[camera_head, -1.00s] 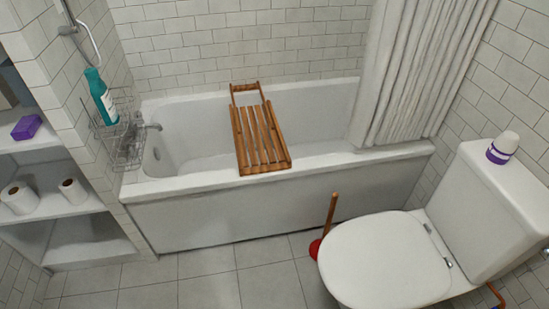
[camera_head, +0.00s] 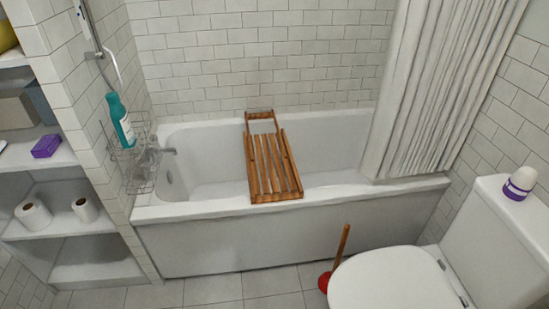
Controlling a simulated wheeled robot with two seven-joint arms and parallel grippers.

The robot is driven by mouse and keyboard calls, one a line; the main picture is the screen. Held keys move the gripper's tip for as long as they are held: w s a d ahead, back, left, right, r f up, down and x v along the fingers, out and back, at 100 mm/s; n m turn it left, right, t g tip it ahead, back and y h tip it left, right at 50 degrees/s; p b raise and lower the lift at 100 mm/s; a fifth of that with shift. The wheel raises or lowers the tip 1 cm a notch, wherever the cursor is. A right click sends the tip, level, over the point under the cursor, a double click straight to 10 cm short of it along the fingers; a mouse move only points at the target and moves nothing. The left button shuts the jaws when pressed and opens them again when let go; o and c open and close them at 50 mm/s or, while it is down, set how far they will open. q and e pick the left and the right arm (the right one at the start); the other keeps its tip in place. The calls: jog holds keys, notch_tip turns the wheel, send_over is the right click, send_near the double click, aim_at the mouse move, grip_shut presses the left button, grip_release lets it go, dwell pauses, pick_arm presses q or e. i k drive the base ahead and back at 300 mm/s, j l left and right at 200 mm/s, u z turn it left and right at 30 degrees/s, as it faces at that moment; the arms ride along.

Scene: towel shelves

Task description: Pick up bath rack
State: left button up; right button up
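The wooden bath rack (camera_head: 271,168) lies across the white bathtub (camera_head: 330,228), from the far rim to the near rim. It has several lengthwise slats and a narrower frame at its far end. Its near end rests on the front rim of the tub. Neither of my grippers shows in the head view, and nothing is touching the rack.
A toilet (camera_head: 395,280) stands at the right front, with a red plunger (camera_head: 325,281) beside it. A shower curtain (camera_head: 440,90) hangs at the tub's right end. A wire caddy (camera_head: 133,165) holds a teal bottle (camera_head: 120,120). Shelves (camera_head: 75,228) stand left. Floor shows before the tub.

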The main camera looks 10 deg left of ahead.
aim_at(291, 170)
jog(key=i+j+z, duration=0.3)
jog(key=j, duration=0.35)
jog(key=i+j+z, duration=0.15)
jog(key=j, duration=0.25)
jog(key=i+j+z, duration=0.3)
jog(key=j, duration=0.5)
jog(key=i+l, duration=0.05)
jog(key=i, duration=0.05)
